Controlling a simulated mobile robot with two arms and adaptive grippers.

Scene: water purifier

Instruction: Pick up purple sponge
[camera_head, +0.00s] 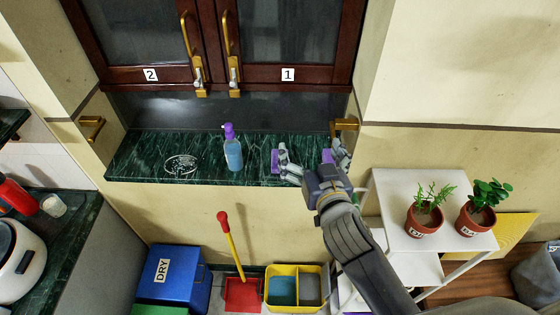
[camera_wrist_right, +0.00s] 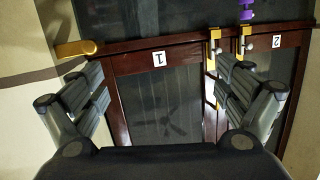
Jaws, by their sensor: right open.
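A purple block (camera_head: 275,160), which looks like a sponge, is on the dark green marble ledge (camera_head: 205,171) in the head view, just left of my right gripper's left finger. A second purple patch (camera_head: 327,156) shows between the fingers near the right one. I cannot tell whether both belong to one sponge. My right gripper (camera_head: 313,157) is open over the right part of the ledge. In the right wrist view its open fingers (camera_wrist_right: 168,92) frame the cabinet doors, and no sponge is visible there. My left gripper is not in view.
A blue spray bottle (camera_head: 233,153) with a purple top stands on the ledge, left of the gripper. Dark cabinet doors with gold handles (camera_head: 226,35) are above. Potted plants (camera_head: 424,220) stand on a white shelf at right. A blue bin (camera_head: 175,277) is below.

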